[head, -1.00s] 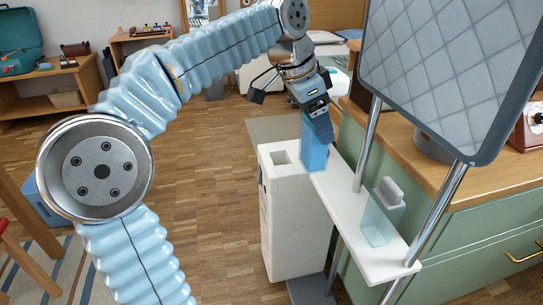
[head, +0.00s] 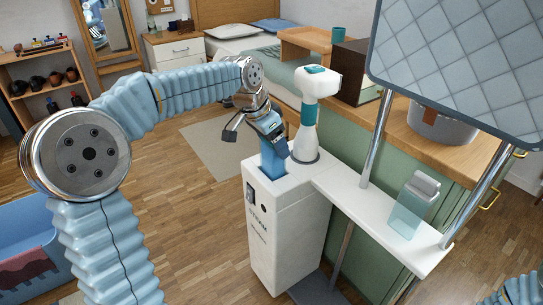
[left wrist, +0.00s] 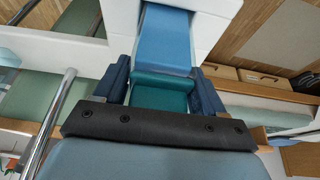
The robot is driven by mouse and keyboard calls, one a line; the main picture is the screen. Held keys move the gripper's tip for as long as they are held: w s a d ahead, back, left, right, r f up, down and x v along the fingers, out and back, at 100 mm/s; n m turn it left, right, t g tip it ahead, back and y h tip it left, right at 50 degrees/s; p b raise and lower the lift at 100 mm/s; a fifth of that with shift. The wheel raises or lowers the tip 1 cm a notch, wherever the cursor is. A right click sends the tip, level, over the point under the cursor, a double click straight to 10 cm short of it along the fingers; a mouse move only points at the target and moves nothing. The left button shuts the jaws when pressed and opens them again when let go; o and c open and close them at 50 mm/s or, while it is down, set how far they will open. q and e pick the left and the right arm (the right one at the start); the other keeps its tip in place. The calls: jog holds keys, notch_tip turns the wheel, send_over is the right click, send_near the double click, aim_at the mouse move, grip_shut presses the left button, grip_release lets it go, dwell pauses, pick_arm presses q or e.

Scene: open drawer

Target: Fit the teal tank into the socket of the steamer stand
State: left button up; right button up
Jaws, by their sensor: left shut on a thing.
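The tank (head: 272,164) has a blue body and shows a teal top (left wrist: 160,93) in the left wrist view. My left gripper (head: 276,146) is shut on that top, with a dark finger on each side. The blue body stands roughly upright in the socket opening in the top of the white steamer stand (head: 284,222). White walls flank the blue body in the left wrist view (left wrist: 166,40). Its lower end is hidden by the stand, so I cannot tell how deep it sits. My right gripper is out of view.
A white and teal steamer head (head: 308,115) stands close to the right of the tank. A pale translucent container with a grey cap (head: 415,205) stands on the white shelf (head: 350,205). Metal poles (head: 376,140) carry a quilted grey board (head: 460,70). Floor left of the stand is clear.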

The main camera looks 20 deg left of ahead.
pick_arm(q)
jog(key=shift+f, duration=1.55)
jog(key=shift+f+b, duration=0.1)
jog(key=shift+b, duration=0.2)
jog(key=o, duration=1.2)
jog(key=shift+r, duration=0.25)
jog(key=p+v, duration=0.2)
jog(key=v, duration=0.9)
jog(key=shift+r, duration=0.35)
jog(key=shift+s, duration=0.2)
